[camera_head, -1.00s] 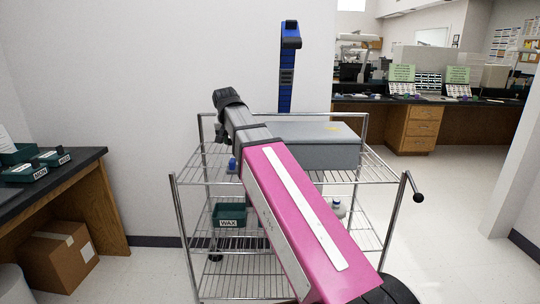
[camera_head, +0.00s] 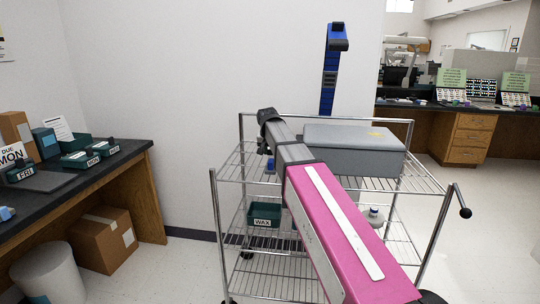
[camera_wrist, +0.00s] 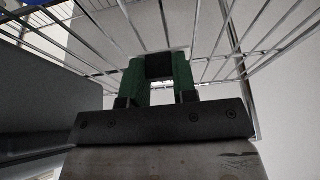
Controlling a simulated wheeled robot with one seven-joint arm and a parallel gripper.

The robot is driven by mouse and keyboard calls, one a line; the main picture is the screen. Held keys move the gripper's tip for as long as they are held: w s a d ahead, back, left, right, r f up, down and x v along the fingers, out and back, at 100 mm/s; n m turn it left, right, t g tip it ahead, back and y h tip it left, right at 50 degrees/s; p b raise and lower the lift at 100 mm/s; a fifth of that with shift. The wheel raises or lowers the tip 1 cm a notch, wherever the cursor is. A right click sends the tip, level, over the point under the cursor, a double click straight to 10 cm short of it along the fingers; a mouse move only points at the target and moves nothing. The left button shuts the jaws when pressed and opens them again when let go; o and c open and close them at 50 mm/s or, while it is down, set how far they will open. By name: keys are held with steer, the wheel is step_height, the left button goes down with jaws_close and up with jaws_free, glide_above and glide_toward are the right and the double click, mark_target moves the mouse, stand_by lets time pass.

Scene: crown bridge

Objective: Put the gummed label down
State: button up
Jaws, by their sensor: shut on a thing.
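My gripper (camera_wrist: 158,66) shows in the wrist view, with two green fingers close together. It is shut on a small dark piece (camera_wrist: 159,67) between the fingers. I cannot tell from its look whether this piece is the gummed label. Wire shelf bars lie just beyond the fingertips in that view. In the head view my pink and grey arm reaches over the wire cart (camera_head: 228,171), and its far end hides the gripper and what it holds.
A grey case (camera_head: 355,150) sits on the cart's top shelf, with a WAX bin (camera_head: 264,215) below. A carton (camera_head: 103,240) and white bin (camera_head: 50,272) stand under the bench.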

steer(key=shift+f, duration=0.95)
steer(key=shift+f, duration=0.1)
steer(key=o, duration=0.9)
steer(key=v, duration=1.2)
steer(key=shift+w, duration=0.1)
